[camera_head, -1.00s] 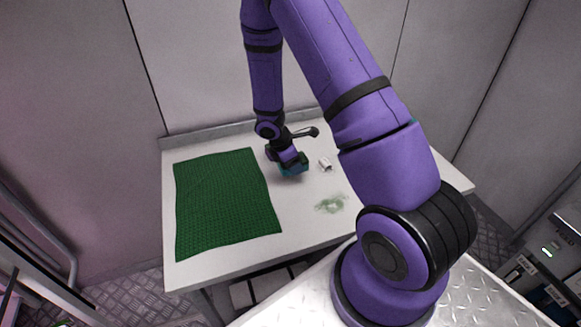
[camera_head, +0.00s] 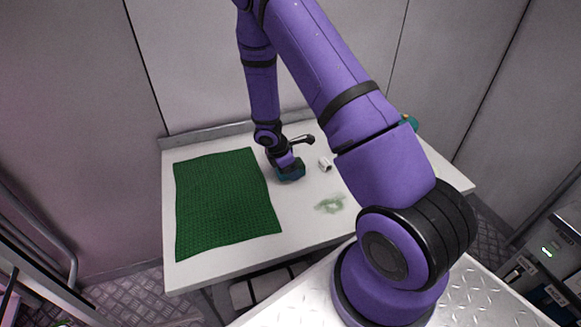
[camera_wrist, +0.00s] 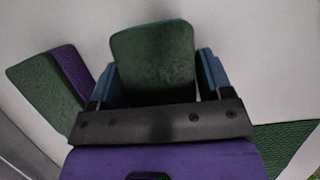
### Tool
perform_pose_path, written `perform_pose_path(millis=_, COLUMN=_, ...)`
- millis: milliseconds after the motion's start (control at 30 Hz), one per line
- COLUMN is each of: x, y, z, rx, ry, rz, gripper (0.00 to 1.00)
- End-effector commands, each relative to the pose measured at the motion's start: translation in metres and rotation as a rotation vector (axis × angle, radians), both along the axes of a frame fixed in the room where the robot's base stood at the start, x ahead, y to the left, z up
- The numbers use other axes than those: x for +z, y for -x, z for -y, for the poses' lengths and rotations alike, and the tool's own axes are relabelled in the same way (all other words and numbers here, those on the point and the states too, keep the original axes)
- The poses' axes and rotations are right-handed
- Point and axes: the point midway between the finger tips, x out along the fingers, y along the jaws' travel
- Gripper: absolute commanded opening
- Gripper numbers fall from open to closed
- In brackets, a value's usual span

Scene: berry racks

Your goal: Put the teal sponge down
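The teal sponge (camera_head: 291,174) is at or just above the white table top, right of the green mat, below my gripper (camera_head: 288,167). In the wrist view the sponge (camera_wrist: 154,55) is a dark green block between the two blue fingers of my gripper (camera_wrist: 160,82). The fingers sit against both its sides, so the gripper looks shut on it. My wrist hides part of the sponge in the head view, and whether its underside touches the table is hard to tell.
A green textured mat (camera_head: 222,205) covers the table's left part. A small white piece (camera_head: 325,164) lies right of the sponge, with a greenish smear (camera_head: 330,204) nearer the front edge. A teal thing (camera_head: 409,121) shows behind my arm. A wall stands behind the white table (camera_head: 300,225).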

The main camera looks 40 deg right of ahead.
Motion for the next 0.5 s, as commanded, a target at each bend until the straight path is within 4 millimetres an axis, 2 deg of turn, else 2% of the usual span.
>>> perform_pose_path(millis=67, x=0.000, y=0.000, z=0.000, rx=0.000, ry=0.000, rz=0.001, gripper=0.88)
perform_pose_path(millis=367, x=0.002, y=0.000, z=0.000, rx=0.000, ry=0.000, rz=0.001, gripper=0.88)
perform_pose_path(millis=500, x=0.012, y=-0.002, z=-0.004, rx=0.001, ry=-0.001, rz=0.003, gripper=0.88)
